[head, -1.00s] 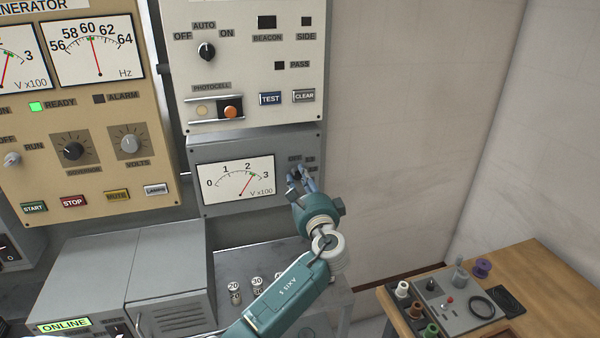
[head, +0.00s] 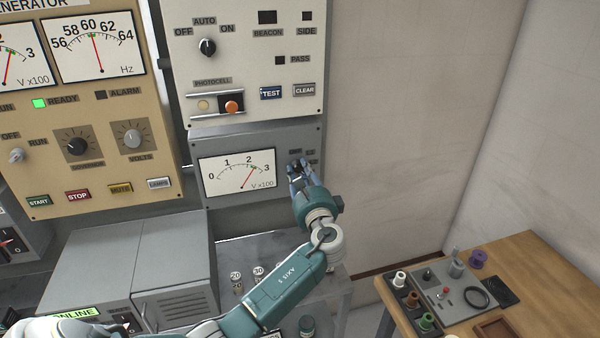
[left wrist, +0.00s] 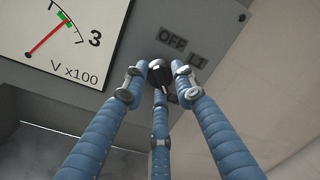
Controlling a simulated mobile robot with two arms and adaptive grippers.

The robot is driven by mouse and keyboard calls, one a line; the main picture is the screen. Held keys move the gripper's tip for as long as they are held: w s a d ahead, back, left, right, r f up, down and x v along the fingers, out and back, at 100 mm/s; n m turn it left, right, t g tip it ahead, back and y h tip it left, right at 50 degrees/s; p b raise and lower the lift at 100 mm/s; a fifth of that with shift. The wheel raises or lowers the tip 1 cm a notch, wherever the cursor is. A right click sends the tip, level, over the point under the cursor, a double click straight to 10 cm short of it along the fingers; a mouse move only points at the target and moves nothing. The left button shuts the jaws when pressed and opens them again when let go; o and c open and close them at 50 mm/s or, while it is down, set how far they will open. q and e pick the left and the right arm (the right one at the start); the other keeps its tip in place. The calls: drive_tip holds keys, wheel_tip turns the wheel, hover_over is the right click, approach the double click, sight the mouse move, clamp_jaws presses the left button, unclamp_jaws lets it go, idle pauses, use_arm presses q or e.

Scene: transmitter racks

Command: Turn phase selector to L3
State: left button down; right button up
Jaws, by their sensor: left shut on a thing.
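The phase selector is a small round black knob (left wrist: 160,71) on the grey meter panel (head: 225,142), at its right side. In the left wrist view, labels OFF (left wrist: 172,40) and L1 (left wrist: 197,60) sit above and to the right of it. Other labels are hidden behind the fingers. My left gripper (head: 296,166) has its three blue fingers closed around the knob, also in the left wrist view (left wrist: 160,82). The knob's pointer direction cannot be told. The panel voltmeter (head: 237,174) reads between 2 and 3. My right gripper is not in view.
A white panel (head: 245,60) with a knob and buttons is above. The beige generator panel (head: 90,120) is at left. Grey cabinets (head: 120,260) stand below. A wooden table (head: 525,265) with spools and a device is at lower right. The wall (head: 400,120) to the right is bare.

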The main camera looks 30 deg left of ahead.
use_arm(q)
drive_tip(key=c, duration=1.5)
unclamp_jaws()
drive_tip(key=shift+o, duration=0.5)
drive_tip(key=shift+d, duration=0.1)
drive_tip(key=v, duration=1.2)
drive_tip(key=shift+f, duration=0.2)
